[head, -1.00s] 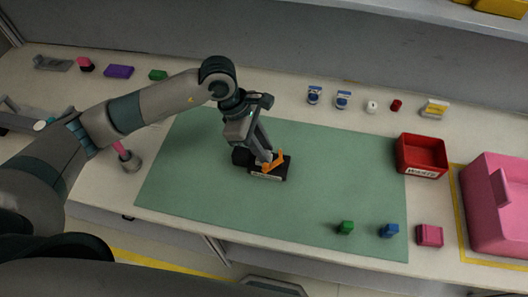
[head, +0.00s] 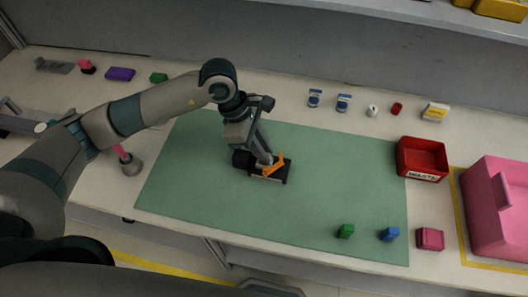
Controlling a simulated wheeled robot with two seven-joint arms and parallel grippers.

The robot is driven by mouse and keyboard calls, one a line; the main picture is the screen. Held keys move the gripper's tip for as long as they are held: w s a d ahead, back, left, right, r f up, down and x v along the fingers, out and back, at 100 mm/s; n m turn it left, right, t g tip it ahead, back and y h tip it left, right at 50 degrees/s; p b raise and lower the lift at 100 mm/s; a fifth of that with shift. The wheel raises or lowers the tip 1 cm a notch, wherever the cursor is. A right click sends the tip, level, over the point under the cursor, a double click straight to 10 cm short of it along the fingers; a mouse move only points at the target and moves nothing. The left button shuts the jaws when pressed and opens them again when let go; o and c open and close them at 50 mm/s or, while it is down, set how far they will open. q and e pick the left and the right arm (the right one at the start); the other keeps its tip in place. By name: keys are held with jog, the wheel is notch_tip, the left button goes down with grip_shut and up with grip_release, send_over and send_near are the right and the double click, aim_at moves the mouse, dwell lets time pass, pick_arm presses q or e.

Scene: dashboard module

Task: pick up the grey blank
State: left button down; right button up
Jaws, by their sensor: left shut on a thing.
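My left gripper (head: 266,160) points down over the black module (head: 285,178) in the middle of the green mat. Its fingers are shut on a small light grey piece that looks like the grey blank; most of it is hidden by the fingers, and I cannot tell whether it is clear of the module. An orange lever-like part (head: 274,166) stands at the fingertips on the module. The module has a pale label on its front. My right gripper is not in view.
The green mat (head: 200,190) is mostly clear. A red bin (head: 422,173) and a large pink box (head: 500,210) are at right. Small items line the back.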

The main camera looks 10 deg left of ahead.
pick_arm(q)
notch_tip(320, 180, up, 4)
jog(key=shift+r+p, duration=0.1)
jog(key=shift+p, duration=0.5)
jog(key=s+d+r+p, duration=0.2)
jog(key=s+d+r, duration=0.4)
jog(key=d, duration=0.3)
jog(key=shift+s+d+r, duration=0.3)
jog(key=shift+s+d, duration=0.05)
jog(key=shift+a, duration=0.1)
